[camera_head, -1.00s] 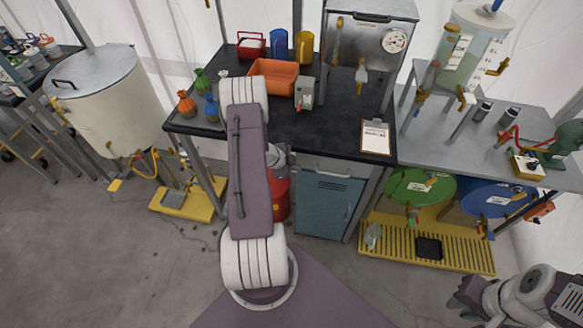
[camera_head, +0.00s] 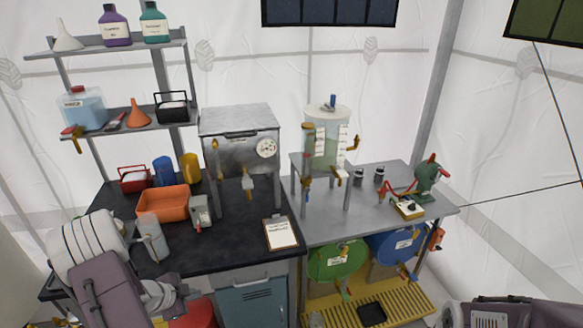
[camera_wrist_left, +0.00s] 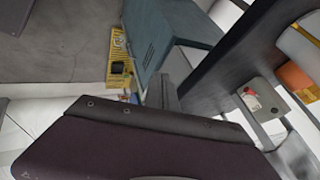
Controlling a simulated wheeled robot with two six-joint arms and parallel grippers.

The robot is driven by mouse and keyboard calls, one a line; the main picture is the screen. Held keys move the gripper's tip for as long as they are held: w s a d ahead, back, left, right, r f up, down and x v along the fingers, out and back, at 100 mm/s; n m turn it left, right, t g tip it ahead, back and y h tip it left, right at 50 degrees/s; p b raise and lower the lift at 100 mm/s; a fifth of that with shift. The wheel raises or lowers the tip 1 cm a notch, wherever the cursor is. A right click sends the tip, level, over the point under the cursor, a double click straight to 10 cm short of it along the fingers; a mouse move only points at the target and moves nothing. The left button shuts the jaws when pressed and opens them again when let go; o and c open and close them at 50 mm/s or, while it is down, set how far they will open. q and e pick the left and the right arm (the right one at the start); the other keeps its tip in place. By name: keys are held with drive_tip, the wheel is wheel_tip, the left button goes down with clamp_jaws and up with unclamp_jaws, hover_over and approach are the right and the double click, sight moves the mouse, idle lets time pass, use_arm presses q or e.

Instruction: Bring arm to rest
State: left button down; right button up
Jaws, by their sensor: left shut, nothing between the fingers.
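My left arm comes in at the lower left of the head view, with its white ribbed joint and mauve link over the near left part of the black bench (camera_head: 225,235). My left gripper (camera_head: 172,296) is partly hidden beside the mauve link, close to the bench's front edge. It is shut and I see nothing held. Part of my right arm shows at the lower right corner of the head view. Its gripper is out of the frame.
The bench holds an orange bin (camera_head: 163,205), a grey bottle (camera_head: 152,238), a small grey device (camera_head: 201,212), a clipboard (camera_head: 281,233) and a metal cabinet (camera_head: 240,150). A grey table (camera_head: 395,205) stands right, above green (camera_head: 338,262) and blue drums (camera_head: 395,246). Shelves rise behind.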

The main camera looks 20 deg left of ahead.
use_arm(q)
drive_tip(key=w+d+r+m, duration=0.1)
drive_tip(key=w+d+r, duration=0.35)
drive_tip(key=d, duration=0.25)
drive_tip(key=w+d+r+m+t, duration=0.1)
drive_tip(key=w+d+r, duration=0.2)
drive_tip(key=d+r, duration=0.25)
drive_tip(key=w+d+r+m, duration=0.1)
drive_tip(key=w+d+r, duration=0.3)
drive_tip(key=d, duration=0.4)
drive_tip(key=s+d+f+n+g, duration=0.1)
drive_tip(key=s+n+g, duration=0.1)
drive_tip(key=s+n, duration=0.2)
drive_tip(key=s+d+f+n+g, duration=0.1)
drive_tip(key=s+n+g, duration=0.1)
drive_tip(key=s+n, duration=0.3)
drive_tip(key=s+d+f+n+g+y, duration=0.1)
drive_tip(key=s+n, duration=0.4)
drive_tip(key=s, duration=0.6)
drive_tip(key=shift+d+f+g, duration=0.35)
drive_tip(key=shift+d+g, duration=0.2)
drive_tip(key=shift+g, duration=0.45)
drive_tip(key=shift+s+a, duration=0.1)
